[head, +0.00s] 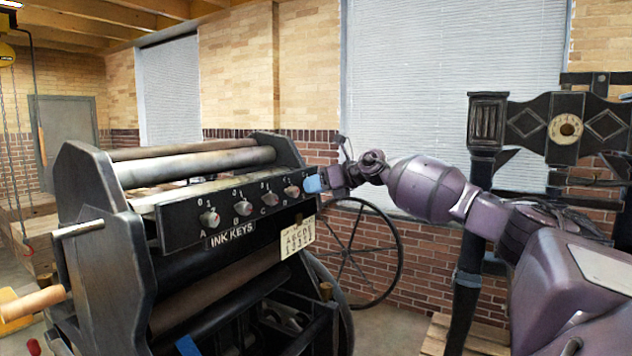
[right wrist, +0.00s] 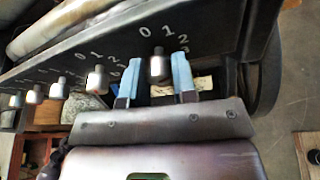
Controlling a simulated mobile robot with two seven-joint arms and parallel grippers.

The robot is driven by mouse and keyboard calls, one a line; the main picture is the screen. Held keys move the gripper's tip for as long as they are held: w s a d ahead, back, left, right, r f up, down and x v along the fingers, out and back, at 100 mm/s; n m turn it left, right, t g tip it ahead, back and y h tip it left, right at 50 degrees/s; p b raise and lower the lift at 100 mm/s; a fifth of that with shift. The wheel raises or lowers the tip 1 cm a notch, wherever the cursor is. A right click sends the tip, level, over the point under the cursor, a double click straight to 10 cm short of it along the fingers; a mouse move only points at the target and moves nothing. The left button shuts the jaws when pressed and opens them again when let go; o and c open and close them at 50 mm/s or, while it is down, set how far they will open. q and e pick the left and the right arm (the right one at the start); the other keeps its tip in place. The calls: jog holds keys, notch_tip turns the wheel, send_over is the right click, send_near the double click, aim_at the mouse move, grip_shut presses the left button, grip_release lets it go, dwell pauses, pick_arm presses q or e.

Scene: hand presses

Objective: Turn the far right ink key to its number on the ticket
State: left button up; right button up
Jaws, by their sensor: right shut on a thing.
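The ink key rail (head: 225,215) on the press carries a row of several metal keys with numbers above them. The far right ink key (right wrist: 158,66) is between the blue fingertips of my right gripper (right wrist: 157,80) in the right wrist view. The gripper is shut on it. In the head view my right gripper (head: 313,184) hides this key at the rail's right end. The numbers 0, 1, 2 and part of a 3 show around it in the wrist view. The ticket (head: 298,237) hangs below the rail; its figures are too small to read surely. My left gripper is not in view.
The neighbouring key (right wrist: 97,80) stands close to the left of my right gripper. A large spoked wheel (head: 362,240) is behind the press at right. A black iron press (head: 485,180) stands further right. Wooden handles (head: 35,303) stick out at the lower left.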

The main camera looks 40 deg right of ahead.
jog(key=shift+m+y+p, duration=0.65)
jog(key=shift+m+y, duration=0.25)
jog(key=shift+m, duration=0.5)
jog(key=o, duration=0.9)
jog(key=shift+d, duration=0.1)
jog(key=b+v, duration=0.2)
jog(key=v, duration=0.8)
jog(key=shift+s+d, duration=0.15)
jog(key=shift+s, duration=0.15)
